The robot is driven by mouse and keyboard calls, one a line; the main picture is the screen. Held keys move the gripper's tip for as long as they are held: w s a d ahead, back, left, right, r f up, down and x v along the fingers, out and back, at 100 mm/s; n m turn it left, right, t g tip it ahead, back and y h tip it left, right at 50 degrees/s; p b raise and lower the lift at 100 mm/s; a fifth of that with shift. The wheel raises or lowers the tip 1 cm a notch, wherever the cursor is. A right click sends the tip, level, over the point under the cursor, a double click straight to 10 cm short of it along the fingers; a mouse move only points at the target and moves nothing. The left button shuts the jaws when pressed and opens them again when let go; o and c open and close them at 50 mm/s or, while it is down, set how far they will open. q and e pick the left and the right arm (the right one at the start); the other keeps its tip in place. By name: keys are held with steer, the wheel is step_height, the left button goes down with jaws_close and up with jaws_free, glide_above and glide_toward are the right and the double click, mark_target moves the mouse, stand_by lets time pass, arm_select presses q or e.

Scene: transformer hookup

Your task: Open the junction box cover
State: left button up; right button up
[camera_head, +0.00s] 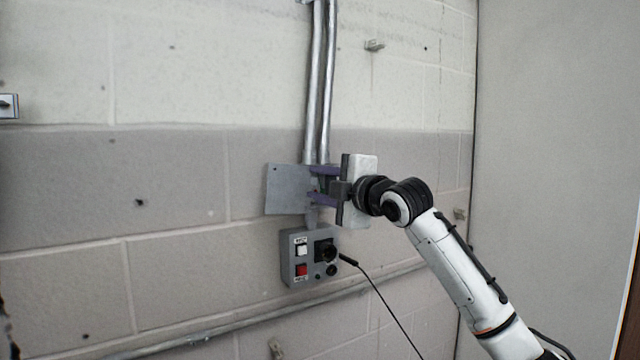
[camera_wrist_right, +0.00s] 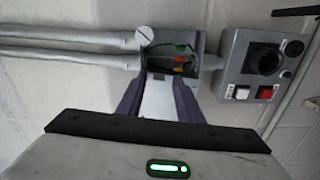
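The grey junction box cover (camera_head: 288,190) stands swung out to the left of its box in the head view. The junction box (camera_wrist_right: 175,62) is uncovered in the right wrist view, with green, red and yellow parts inside. In the head view the box is mostly hidden behind my right gripper (camera_head: 318,185). Its two purple fingers are spread apart in front of the box, just right of the cover. In the wrist view a pale surface, likely the cover (camera_wrist_right: 158,95), shows between the fingers (camera_wrist_right: 158,100); I see no grip on it.
A control box (camera_head: 310,257) with a white and a red button and a black round socket is mounted below. A black cable (camera_head: 380,295) hangs near it. Two conduits (camera_head: 318,85) rise above the junction box.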

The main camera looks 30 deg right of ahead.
steer(key=shift+s, duration=0.15)
steer(key=shift+s+d, duration=0.1)
steer(key=shift+s, duration=0.2)
steer(key=s+b, duration=0.2)
steer(key=s, duration=0.7)
steer(key=shift+s+a+b, duration=0.2)
steer(key=shift+s+b, duration=0.05)
steer(key=shift+b, duration=0.15)
